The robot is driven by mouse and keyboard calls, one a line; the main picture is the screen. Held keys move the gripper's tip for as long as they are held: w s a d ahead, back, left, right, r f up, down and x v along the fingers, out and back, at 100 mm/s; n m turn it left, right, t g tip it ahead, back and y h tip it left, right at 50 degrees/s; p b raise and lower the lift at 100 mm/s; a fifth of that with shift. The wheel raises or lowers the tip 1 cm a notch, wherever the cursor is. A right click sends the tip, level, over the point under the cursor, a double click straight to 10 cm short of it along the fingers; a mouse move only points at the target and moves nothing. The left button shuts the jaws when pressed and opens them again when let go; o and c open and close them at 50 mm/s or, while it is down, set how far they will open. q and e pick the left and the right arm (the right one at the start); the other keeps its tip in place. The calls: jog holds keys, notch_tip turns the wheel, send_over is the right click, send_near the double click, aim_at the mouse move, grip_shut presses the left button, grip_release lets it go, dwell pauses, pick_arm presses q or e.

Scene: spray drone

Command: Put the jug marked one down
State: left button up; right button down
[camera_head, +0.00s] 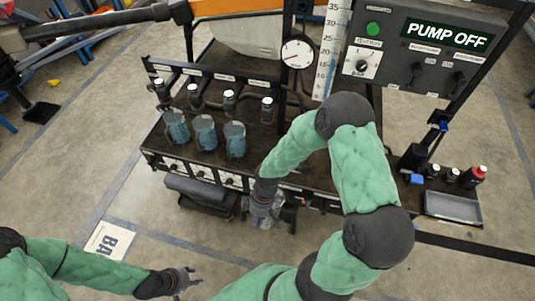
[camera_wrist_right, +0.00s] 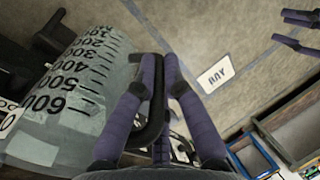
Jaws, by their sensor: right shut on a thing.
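In the right wrist view a clear grey jug (camera_wrist_right: 62,105) with black graduation numbers fills the left side. Its dark handle (camera_wrist_right: 152,120) lies between the fingers of my right gripper (camera_wrist_right: 160,62), which is shut on it. A white label shows only partly at the left edge, so its mark cannot be read. In the head view my right gripper (camera_head: 264,207) is low in front of the bench, off its front edge; the jug there is hard to make out. My left gripper (camera_head: 190,278) is open and empty over the floor at the bottom; its fingers (camera_wrist_right: 297,32) also show in the wrist view.
A pump panel (camera_head: 425,50) reads PUMP OFF. A grey tray (camera_head: 453,207) and small bottles (camera_head: 472,177) are at right.

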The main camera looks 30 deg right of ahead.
jog(key=w+d+r+n+t+h+p, duration=0.1)
jog(key=w+r+n+t+h+p, duration=0.2)
jog(key=w, duration=0.4)
jog(key=shift+g+h, duration=0.4)
jog(key=shift+g, duration=0.2)
jog(key=shift+w+d+f+b, duration=0.35)
jog(key=shift+w+d+f, duration=0.1)
jog(key=shift+w+d, duration=1.75)
jog(key=shift+w+d+f+b, duration=0.4)
jog(key=shift+w+d, duration=1.45)
jog(key=shift+d, duration=0.6)
jog(key=shift+w+d+f+b, duration=0.3)
jog(key=shift+w+d+f, duration=0.15)
jog(key=shift+w+d, duration=1.75)
jog(key=shift+s+d+r, duration=0.1)
jog(key=shift+s, duration=0.05)
jog(key=c, duration=1.3)
grip_release()
jog(key=shift+c, duration=0.2)
